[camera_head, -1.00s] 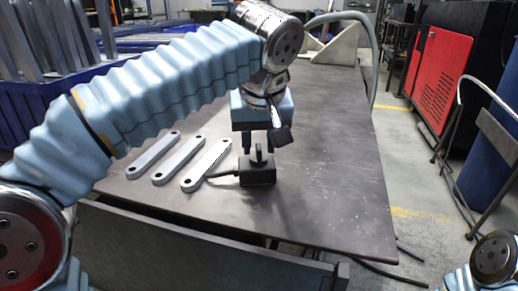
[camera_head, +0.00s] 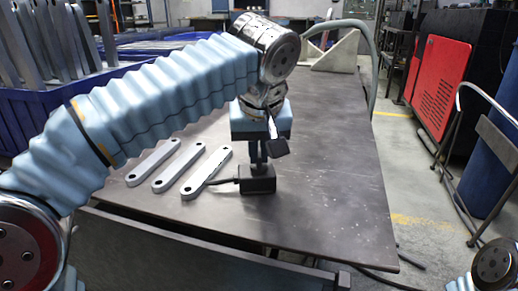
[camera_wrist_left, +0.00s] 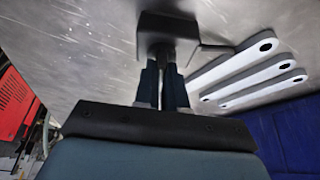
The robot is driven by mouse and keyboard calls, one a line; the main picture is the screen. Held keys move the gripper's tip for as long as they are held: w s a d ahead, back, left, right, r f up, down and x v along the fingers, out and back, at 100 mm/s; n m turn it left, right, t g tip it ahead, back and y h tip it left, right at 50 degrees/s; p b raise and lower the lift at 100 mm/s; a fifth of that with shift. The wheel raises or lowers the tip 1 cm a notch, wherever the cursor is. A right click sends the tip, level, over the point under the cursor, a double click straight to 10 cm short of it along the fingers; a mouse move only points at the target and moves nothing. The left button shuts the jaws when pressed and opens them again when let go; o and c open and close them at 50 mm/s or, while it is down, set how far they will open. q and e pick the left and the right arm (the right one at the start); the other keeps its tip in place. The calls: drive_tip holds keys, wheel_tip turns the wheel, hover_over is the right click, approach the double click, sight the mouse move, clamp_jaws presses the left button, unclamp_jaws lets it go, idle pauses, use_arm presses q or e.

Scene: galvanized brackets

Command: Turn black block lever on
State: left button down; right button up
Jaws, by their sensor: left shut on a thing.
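The black block (camera_head: 258,184) stands on the metal table, with its lever on top. In the left wrist view the block (camera_wrist_left: 168,27) is at the top centre, with the lever (camera_wrist_left: 162,52) between my fingers. My left gripper (camera_head: 258,158) points down over the block and is shut on the lever. In the left wrist view the fingers of my left gripper (camera_wrist_left: 162,72) are close together on both sides of it. Which way the lever is turned is hidden by the fingers. My right gripper is out of view; only part of my right arm shows at the lower right.
Three galvanized brackets (camera_head: 207,172) lie side by side on the table (camera_head: 330,190), left of the block. A dark rod or cable runs from the block towards them. A blue crate (camera_head: 40,110) stands at the back left. The table right of the block is clear.

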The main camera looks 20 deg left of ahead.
use_arm(q)
drive_tip(key=shift+r, duration=0.1)
drive_tip(key=m+h+p, duration=0.1)
drive_tip(key=m, duration=0.1)
drive_tip(key=m+h+p, duration=0.1)
drive_tip(key=m, duration=0.2)
drive_tip(key=shift+a, duration=0.2)
drive_tip(key=m+h+p, duration=0.1)
drive_tip(key=m, duration=0.1)
drive_tip(key=m+h+p, duration=0.1)
drive_tip(key=m+p, duration=0.1)
drive_tip(key=m, duration=0.1)
drive_tip(key=shift+a+r+m, duration=0.1)
drive_tip(key=shift+m, duration=0.2)
drive_tip(key=m+p, duration=0.1)
drive_tip(key=m, duration=0.1)
drive_tip(key=m+g+h+p, duration=0.1)
drive_tip(key=m+p, duration=0.1)
drive_tip(key=shift+w+a+g, duration=0.1)
drive_tip(key=shift+g, duration=0.2)
drive_tip(key=shift+m+g+h+p, duration=0.35)
drive_tip(key=shift+m+p, duration=0.2)
drive_tip(key=shift+m, duration=0.85)
drive_tip(key=shift+f, duration=0.2)
drive_tip(key=c, duration=1.2)
unclamp_jaws()
drive_tip(key=shift+r, duration=0.1)
